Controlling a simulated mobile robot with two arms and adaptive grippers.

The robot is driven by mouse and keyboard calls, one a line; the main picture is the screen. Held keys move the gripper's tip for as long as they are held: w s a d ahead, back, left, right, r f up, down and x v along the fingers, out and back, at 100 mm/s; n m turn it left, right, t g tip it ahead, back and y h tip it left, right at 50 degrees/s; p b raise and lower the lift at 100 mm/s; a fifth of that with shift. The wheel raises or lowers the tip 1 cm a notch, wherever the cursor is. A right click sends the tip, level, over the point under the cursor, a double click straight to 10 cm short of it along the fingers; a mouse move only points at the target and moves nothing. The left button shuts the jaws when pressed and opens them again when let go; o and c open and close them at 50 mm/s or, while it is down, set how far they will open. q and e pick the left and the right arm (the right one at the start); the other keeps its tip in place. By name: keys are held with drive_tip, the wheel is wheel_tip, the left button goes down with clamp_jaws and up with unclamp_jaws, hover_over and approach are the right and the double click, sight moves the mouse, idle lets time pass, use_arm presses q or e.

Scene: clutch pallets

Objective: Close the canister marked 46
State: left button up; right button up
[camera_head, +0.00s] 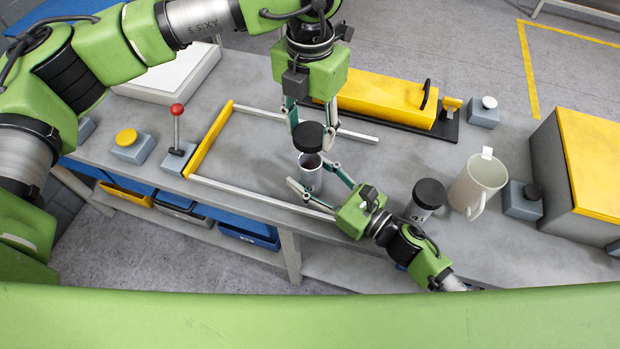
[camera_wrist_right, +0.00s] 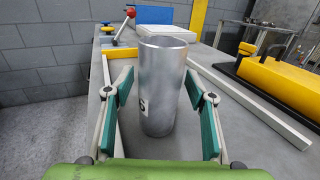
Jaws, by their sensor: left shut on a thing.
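An open silver canister (camera_head: 310,180) stands upright on the grey bench (camera_head: 255,160). In the right wrist view the canister (camera_wrist_right: 163,85) shows only part of a dark mark on a white label, so its number cannot be read. My left gripper (camera_head: 309,132) is shut on a black lid (camera_head: 309,138) and holds it just above the canister's mouth. My right gripper (camera_head: 313,176) is open, with one finger on each side of the canister. In the right wrist view its fingers (camera_wrist_right: 163,105) show gaps to the canister.
A second canister (camera_head: 421,210) with a black lid, its label seeming to read 41, stands right of my right arm beside a white mug (camera_head: 474,188). A yellow-ended frame (camera_head: 208,140) lies left. A yellow device (camera_head: 385,98) lies behind. A grey-yellow box (camera_head: 575,160) stands right.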

clamp_jaws()
use_arm(q)
drive_tip(key=shift+f, duration=2.5)
drive_tip(key=shift+f, duration=0.9)
drive_tip(key=shift+f, duration=0.55)
